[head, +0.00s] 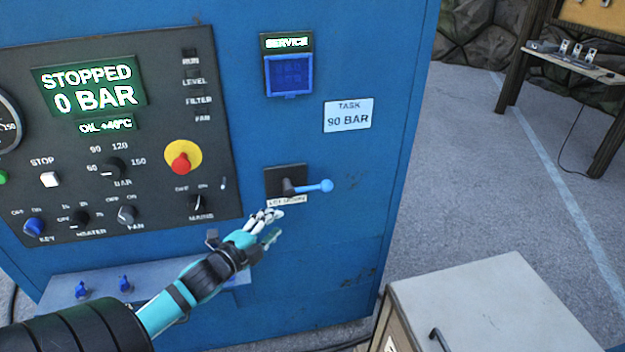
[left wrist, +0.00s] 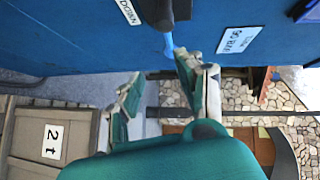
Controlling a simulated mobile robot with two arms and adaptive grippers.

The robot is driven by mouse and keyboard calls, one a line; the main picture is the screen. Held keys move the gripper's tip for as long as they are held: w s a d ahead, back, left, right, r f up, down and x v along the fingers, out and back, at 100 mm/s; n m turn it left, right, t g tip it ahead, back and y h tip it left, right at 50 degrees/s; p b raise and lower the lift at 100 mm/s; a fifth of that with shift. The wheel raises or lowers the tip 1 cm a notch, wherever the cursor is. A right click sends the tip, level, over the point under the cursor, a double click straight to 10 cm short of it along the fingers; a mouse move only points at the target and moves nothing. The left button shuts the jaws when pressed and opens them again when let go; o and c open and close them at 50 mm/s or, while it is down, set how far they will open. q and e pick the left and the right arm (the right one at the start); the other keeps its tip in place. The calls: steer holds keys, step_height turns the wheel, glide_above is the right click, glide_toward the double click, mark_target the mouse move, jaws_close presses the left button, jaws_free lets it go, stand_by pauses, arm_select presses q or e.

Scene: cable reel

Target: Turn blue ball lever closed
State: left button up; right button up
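The blue ball lever (head: 308,188) sits on a dark plate (head: 287,175) on the blue cabinet front. Its arm lies nearly level, with the blue ball at the right end. A label below the lever is partly hidden by my fingers. My left gripper (head: 275,226) is just below and left of the lever, with its fingers spread and nothing between them. In the left wrist view the lever (left wrist: 167,42) shows near the top, close to the upper finger of my left gripper (left wrist: 158,90). I cannot tell whether they touch. My right gripper is not in view.
Left of the lever is a dark control panel (head: 130,205) with knobs and a red button (head: 180,164). A ledge (head: 160,270) with blue valves juts out below. A pale-topped box (head: 480,305) stands at the lower right. Open floor lies right of the cabinet.

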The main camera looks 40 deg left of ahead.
arm_select(q)
steer(key=r, duration=0.2)
steer(key=p, duration=0.3)
glide_toward(313, 189)
steer(key=w, duration=0.3)
steer(key=w+f, duration=0.1)
steer(key=w, duration=0.2)
steer(key=w+a, duration=0.1)
steer(key=w, duration=0.2)
steer(key=shift+w+f, duration=0.25)
steer(key=shift+w, duration=0.1)
steer(key=shift+s, duration=0.1)
jaws_close()
steer(key=shift+f, duration=0.1)
steer(key=shift+f, duration=0.1)
